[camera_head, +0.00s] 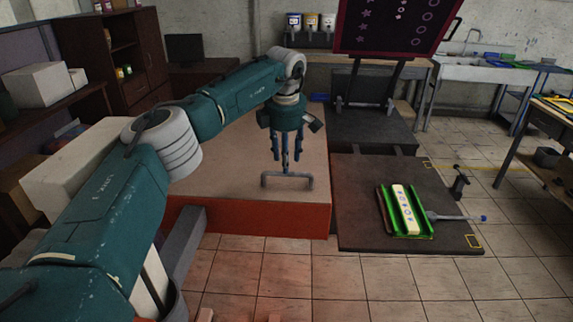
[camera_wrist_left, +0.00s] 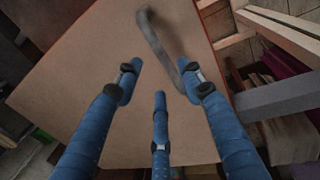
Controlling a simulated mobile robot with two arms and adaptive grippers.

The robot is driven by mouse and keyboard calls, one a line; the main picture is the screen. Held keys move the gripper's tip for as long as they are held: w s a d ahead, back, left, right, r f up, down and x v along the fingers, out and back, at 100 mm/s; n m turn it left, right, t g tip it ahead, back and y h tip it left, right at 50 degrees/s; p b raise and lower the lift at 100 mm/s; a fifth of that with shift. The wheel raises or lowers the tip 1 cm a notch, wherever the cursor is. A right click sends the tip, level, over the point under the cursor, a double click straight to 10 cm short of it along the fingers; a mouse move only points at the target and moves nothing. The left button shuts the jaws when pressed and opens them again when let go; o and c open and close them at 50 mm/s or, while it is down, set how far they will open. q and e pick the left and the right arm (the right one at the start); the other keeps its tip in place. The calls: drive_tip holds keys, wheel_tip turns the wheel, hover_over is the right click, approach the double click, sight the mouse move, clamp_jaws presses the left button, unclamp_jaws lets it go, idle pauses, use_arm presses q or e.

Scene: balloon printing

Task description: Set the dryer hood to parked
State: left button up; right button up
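A large box with a tan top and orange-red sides (camera_head: 270,220), which looks like the dryer hood, stands at the centre left of the head view. A grey bar handle (camera_head: 300,176) sits on its top near the front edge. My left gripper (camera_head: 285,164) points down just above and behind this handle. Its blue fingers are spread and hold nothing. In the left wrist view the handle (camera_wrist_left: 155,40) shows beyond the fingertips (camera_wrist_left: 162,85), over the tan top (camera_wrist_left: 90,60). Whether a finger touches it I cannot tell. My right gripper is not in view.
A dark flat bed (camera_head: 355,220) lies right of the box, carrying a green tray (camera_head: 382,205) with a pale printed piece (camera_head: 407,205). A dark screen frame (camera_head: 395,28) stands tilted up behind it. Tiled floor is clear in front.

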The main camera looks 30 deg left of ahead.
use_arm(q)
wheel_tip(320, 180, up, 8)
drive_tip(key=s, duration=0.1)
drive_tip(key=shift+s+d+r, duration=0.2)
drive_tip(key=shift+s, duration=0.05)
drive_tip(key=shift+f, duration=0.1)
idle(0.3)
